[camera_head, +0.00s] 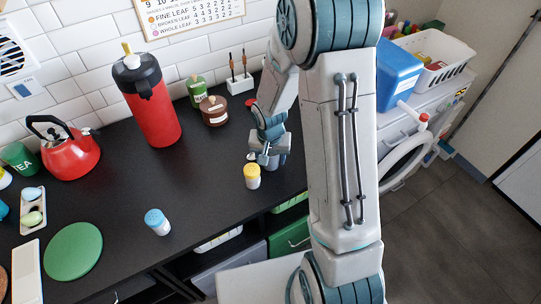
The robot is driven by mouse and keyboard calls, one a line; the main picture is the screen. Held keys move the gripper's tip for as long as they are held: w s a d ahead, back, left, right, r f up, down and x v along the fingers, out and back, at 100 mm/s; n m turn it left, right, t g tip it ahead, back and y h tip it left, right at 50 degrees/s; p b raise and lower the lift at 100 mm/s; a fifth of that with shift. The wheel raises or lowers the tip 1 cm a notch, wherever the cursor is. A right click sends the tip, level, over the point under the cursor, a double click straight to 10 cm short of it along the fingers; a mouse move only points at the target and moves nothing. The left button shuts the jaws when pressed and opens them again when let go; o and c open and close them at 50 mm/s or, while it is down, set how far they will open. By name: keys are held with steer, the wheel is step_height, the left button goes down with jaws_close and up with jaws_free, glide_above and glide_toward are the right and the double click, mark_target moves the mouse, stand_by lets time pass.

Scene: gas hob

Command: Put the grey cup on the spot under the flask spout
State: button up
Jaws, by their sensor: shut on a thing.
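The flask (152,100) is a tall red pump flask with a black top, upright on the black worktop at the back left. Its black spout points toward the front. The worktop under the spout is bare, and I make out no marked spot there. My gripper (265,155) is low over the right part of the worktop, to the right of the flask. It is shut on a small grey-blue thing, which seems to be the grey cup (279,159). The arm and fingers hide much of it, and I cannot tell whether it touches the worktop.
A blue-lidded shaker (157,221), green disc (73,250) and red kettle (70,155) are leftward. A brown pot (213,111) and green jar (196,90) stand right of the flask.

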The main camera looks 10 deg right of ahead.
steer(key=shift+f, duration=0.1)
steer(key=o, duration=0.6)
steer(key=shift+f, duration=0.1)
steer(key=o, duration=0.5)
steer(key=shift+c, duration=0.2)
